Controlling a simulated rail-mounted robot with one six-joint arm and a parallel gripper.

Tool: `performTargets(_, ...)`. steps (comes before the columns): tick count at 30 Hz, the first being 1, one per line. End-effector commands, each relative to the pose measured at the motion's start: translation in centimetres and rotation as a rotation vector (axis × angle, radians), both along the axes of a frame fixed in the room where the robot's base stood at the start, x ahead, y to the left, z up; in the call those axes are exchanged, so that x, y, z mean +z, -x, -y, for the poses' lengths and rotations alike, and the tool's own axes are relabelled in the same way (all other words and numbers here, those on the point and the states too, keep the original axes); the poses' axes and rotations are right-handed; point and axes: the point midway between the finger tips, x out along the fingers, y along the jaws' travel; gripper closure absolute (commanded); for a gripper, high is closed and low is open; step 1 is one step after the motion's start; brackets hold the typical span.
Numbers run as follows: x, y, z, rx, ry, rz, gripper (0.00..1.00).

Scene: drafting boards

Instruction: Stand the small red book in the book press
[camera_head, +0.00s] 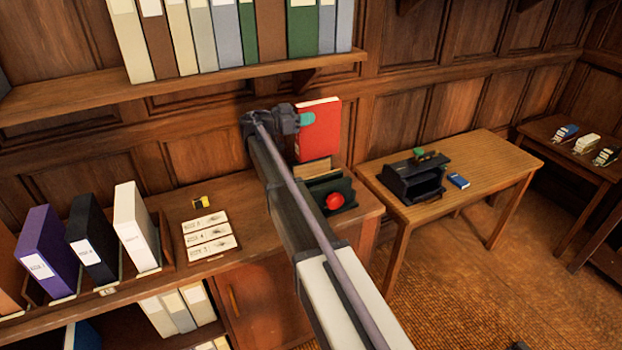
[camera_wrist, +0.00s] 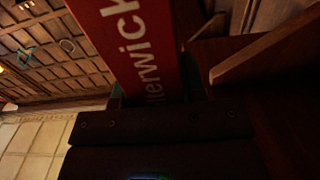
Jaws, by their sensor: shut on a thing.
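My gripper (camera_head: 304,120) is shut on a red book (camera_head: 321,135) and holds it upright above the right part of the long wooden cabinet. Part of my arm hides the book's left side. In the wrist view the red book (camera_wrist: 140,45) fills the upper middle, with white letters ending in "erwick" on its spine. A black open-fronted device (camera_head: 412,178) with a green part on top stands on the right table; it may be the book press, but I cannot tell for sure. A dark green holder (camera_head: 343,186) with a red round knob sits on the cabinet below the book.
A small blue book (camera_head: 458,181) lies beside the black device on the wooden table (camera_head: 490,160). A shelf (camera_head: 180,84) of binders runs above the cabinet. Purple, black and white binders (camera_head: 132,228) stand at left. White cards (camera_head: 208,233) lie mid-cabinet.

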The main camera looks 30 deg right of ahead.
Motion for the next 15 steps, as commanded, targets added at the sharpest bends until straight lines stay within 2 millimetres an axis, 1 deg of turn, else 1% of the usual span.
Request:
performTargets(1, -2.6, 0.0, 0.0, 0.0, 0.001, 0.0, 1.0)
performTargets(6, -8.0, 0.0, 0.0, 0.001, 0.002, 0.0, 1.0)
performTargets(9, -10.7, 0.0, 0.0, 0.001, 0.002, 0.0, 1.0)
performTargets(12, -11.9, 0.0, 0.0, 0.001, 0.002, 0.0, 1.0)
performTargets(15, -11.9, 0.0, 0.0, 0.001, 0.002, 0.0, 1.0)
